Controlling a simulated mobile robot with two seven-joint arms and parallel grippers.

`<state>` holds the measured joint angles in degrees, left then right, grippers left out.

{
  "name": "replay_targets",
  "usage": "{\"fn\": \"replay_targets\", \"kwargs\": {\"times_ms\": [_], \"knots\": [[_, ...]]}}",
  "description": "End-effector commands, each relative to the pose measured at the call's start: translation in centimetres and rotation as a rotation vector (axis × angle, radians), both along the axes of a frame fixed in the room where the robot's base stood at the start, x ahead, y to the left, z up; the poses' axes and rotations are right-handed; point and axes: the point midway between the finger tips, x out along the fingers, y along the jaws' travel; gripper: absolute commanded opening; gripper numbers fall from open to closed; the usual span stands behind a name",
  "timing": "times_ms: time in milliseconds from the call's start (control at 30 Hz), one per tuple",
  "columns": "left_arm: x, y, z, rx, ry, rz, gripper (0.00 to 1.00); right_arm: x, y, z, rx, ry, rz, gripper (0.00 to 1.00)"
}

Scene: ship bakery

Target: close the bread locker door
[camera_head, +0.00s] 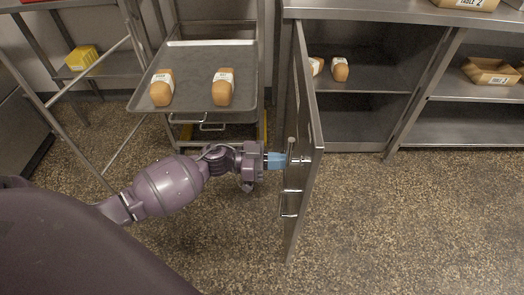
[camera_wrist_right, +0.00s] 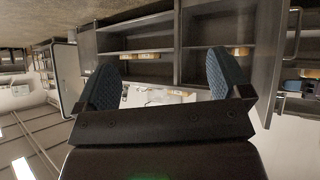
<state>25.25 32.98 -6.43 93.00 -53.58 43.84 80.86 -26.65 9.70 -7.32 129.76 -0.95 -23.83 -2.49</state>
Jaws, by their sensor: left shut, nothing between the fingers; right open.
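The bread locker door (camera_head: 306,190) is a grey metal panel standing wide open, seen nearly edge-on in the head view. It hinges at the left side of the locker (camera_head: 365,78), whose shelf holds two loaves. My left gripper (camera_head: 287,160) is shut with nothing held. Its blue fingertips are at the door's left face, beside the latch hardware and above a wire handle (camera_head: 289,205); I cannot tell if they touch. My right gripper (camera_wrist_right: 165,85) shows in the right wrist view with its blue fingers wide apart and empty.
A rack with a metal tray (camera_head: 195,100) bearing two loaves stands left of the door. A yellow container (camera_head: 82,57) sits on a shelf at the far left. The speckled floor (camera_head: 400,220) right of the door is clear.

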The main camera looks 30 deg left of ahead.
Motion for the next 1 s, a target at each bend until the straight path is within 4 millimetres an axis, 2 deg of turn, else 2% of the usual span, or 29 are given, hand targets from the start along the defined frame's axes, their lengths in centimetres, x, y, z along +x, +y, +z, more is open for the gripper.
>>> {"fn": "replay_targets", "kwargs": {"times_ms": [100, 300, 833, 1000], "knots": [[0.8, -1.4, -0.3, -0.001, 0.003, 0.001, 0.00, 0.1, 0.1, -0.4, -0.004, 0.000, 0.007, 0.95], [1.6, -2.5, -0.2, 0.000, 0.002, 0.001, 0.00, 0.4, 0.2, 0.1, -0.010, -0.013, 0.014, 0.95], [1.8, -2.8, 0.0, 0.000, 0.000, 0.006, 0.00, 0.3, 0.2, 0.0, -0.009, -0.012, 0.015, 0.95], [2.1, -3.5, 0.2, -0.001, -0.002, 0.030, 0.00, 0.3, 0.1, 0.2, -0.006, -0.013, 0.011, 0.95]]}}
